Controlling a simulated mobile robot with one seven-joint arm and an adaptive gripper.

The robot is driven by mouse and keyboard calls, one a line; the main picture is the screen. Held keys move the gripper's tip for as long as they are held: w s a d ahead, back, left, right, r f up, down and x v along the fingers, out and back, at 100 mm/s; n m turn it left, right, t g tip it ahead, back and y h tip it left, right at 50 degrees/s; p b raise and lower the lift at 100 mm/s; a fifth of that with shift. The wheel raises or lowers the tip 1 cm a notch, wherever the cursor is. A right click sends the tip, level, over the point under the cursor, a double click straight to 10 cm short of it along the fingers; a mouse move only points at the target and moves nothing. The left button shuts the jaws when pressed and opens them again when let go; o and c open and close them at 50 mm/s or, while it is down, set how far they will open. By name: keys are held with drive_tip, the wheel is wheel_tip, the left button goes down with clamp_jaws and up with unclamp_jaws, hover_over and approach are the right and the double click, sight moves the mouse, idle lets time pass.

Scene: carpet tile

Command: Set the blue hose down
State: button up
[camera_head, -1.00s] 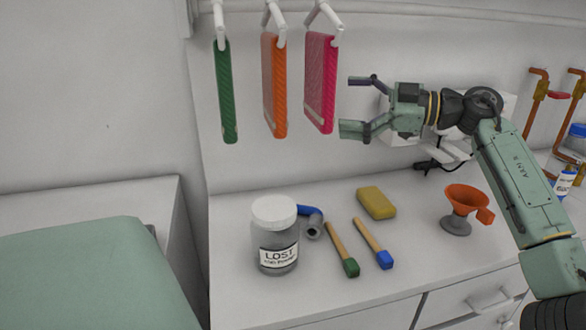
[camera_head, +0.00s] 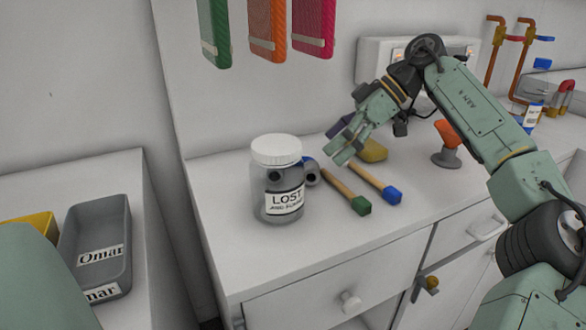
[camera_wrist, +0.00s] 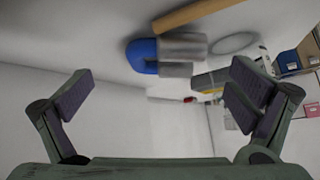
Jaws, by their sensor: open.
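The blue hose (camera_head: 313,173), a short bent piece with a blue bend and grey ends, lies on the white counter (camera_head: 225,190), partly hidden behind the clear white-lidded jar (camera_head: 277,148) labelled LOST. In the wrist view the blue hose (camera_wrist: 143,56) shows ahead of and above the space between my fingers. My gripper (camera_head: 341,143) is open and empty, pointing down and left over the counter, behind and to the right of the hose and apart from it. Both spread fingers of my gripper (camera_wrist: 165,90) show in the wrist view.
Two wooden sticks, with green (camera_head: 361,205) and blue (camera_head: 392,195) ends, lie right of the jar. Towels (camera_head: 268,30) hang above. A grey tray (camera_head: 68,235) is at left. The counter's front left is clear.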

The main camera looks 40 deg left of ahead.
sight(309, 160)
drive_tip(key=shift+s+p+x, duration=0.2)
drive_tip(key=shift+p+x, duration=0.15)
drive_tip(key=shift+x, duration=2.8)
drive_tip(key=shift+r, duration=0.15)
drive_tip(key=shift+c, duration=0.4)
drive_tip(key=c, duration=1.2)
drive_tip(key=shift+c, duration=0.2)
